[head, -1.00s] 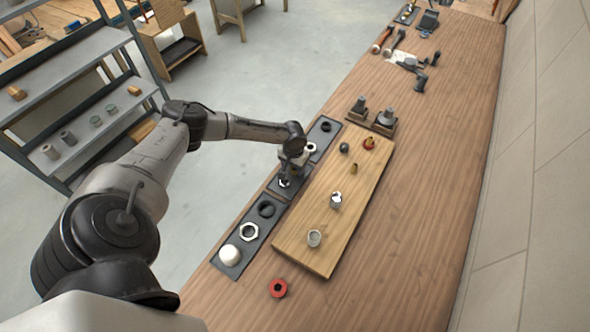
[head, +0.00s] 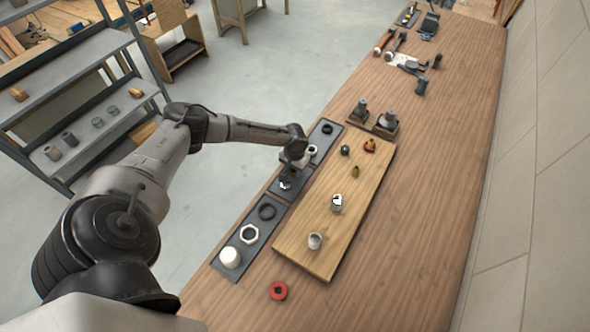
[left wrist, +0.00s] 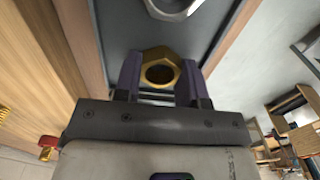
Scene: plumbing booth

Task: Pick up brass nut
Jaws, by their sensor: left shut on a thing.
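The brass nut (left wrist: 160,74) is a gold hexagonal ring in the left wrist view, between the two fingers of my left gripper (left wrist: 160,80). The fingers are shut on its sides. In the head view my left gripper (head: 289,180) is low over the dark tray strip (head: 272,218) at the left edge of the workbench, and the nut is hidden there by the gripper. I cannot tell whether the nut still touches the tray. My right gripper is not in view.
A red ring part (head: 278,291) sits on the bench. The bench's right side is clear.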

